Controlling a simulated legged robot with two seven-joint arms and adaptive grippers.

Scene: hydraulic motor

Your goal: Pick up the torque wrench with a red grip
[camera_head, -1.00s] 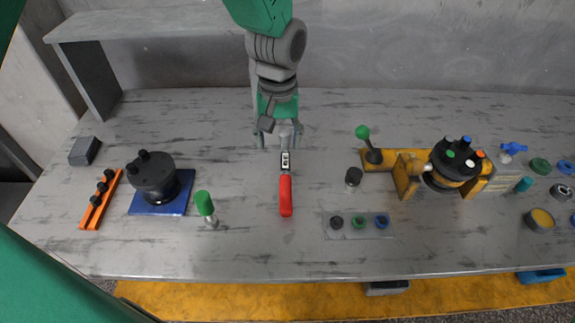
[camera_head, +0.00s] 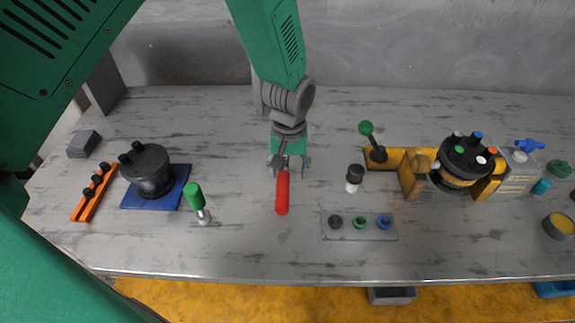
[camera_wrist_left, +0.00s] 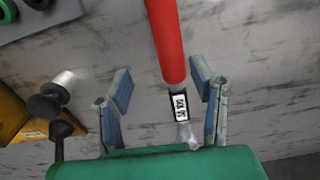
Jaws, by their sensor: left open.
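The torque wrench lies on the grey table, its red grip (camera_head: 282,194) pointing to the front edge in the head view. In the left wrist view the red grip (camera_wrist_left: 167,38) runs up out of the picture, and its labelled metal part (camera_wrist_left: 181,108) shows near my gripper. My left gripper (camera_head: 289,168) is open over the wrench's far end, which it hides in the head view. In the left wrist view the wrench lies between the two fingers of my left gripper (camera_wrist_left: 161,95), closer to the right one. My right gripper is not in view.
A green-handled tool (camera_head: 195,197) stands left of the wrench, near a black motor part (camera_head: 147,170) on a blue plate. Right are a black-and-white piece (camera_head: 354,178), a plate with several rings (camera_head: 327,229) and a yellow fixture (camera_head: 411,178). The table around the wrench is clear.

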